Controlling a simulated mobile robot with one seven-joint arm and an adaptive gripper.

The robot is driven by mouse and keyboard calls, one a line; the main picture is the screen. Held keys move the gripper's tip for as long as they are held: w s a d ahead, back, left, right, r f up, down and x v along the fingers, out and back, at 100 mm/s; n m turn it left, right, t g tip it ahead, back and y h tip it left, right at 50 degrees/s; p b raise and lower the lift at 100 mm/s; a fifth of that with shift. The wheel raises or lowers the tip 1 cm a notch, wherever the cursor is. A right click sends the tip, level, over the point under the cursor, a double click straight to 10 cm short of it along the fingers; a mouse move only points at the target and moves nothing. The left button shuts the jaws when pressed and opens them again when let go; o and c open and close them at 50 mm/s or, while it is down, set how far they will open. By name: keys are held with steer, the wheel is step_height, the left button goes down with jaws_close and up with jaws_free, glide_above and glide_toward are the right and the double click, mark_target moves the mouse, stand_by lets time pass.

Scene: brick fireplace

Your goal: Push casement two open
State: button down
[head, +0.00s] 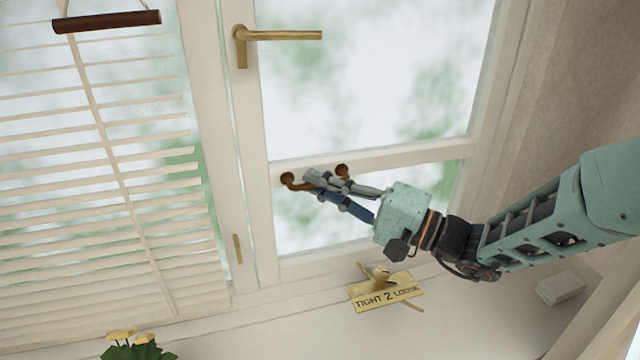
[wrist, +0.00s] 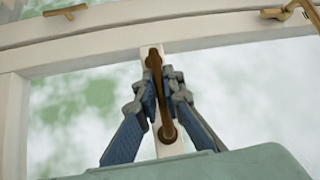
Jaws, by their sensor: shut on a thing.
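The casement (head: 262,215) with the white frame stands at the centre right of the head view, behind a plate (head: 385,297) reading "TIGHT 2 LOOSE". A brown pull handle (head: 288,179) sits on its horizontal bar and shows in the wrist view (wrist: 167,130). My gripper (head: 324,182) is shut on this handle, with a finger on either side of its grip in the wrist view (wrist: 160,88). A brass lever handle (head: 285,35) on the casement's left stile points right. I cannot tell clearly whether the casement stands ajar.
A slatted blind (head: 60,190) with a dark brown bar (head: 107,21) covers the left window. Yellow flowers (head: 130,343) stand at the bottom left. A small pale block (head: 560,289) lies on the sill at the right. A beige curtain or wall (head: 570,90) borders the right side.

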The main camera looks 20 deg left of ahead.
steer(key=w+a+m+t+b, duration=0.1)
steer(key=w+a+t+b, duration=0.1)
steer(key=w+a+b, duration=0.1)
steer(key=w+a+m+t+h+b, duration=0.1)
steer(key=w+a+m+t+b, duration=0.1)
steer(key=w+a+t+b, duration=0.1)
steer(key=shift+w+a, duration=0.55)
steer(key=shift+w, duration=0.25)
steer(key=c, duration=2.1)
jaws_free()
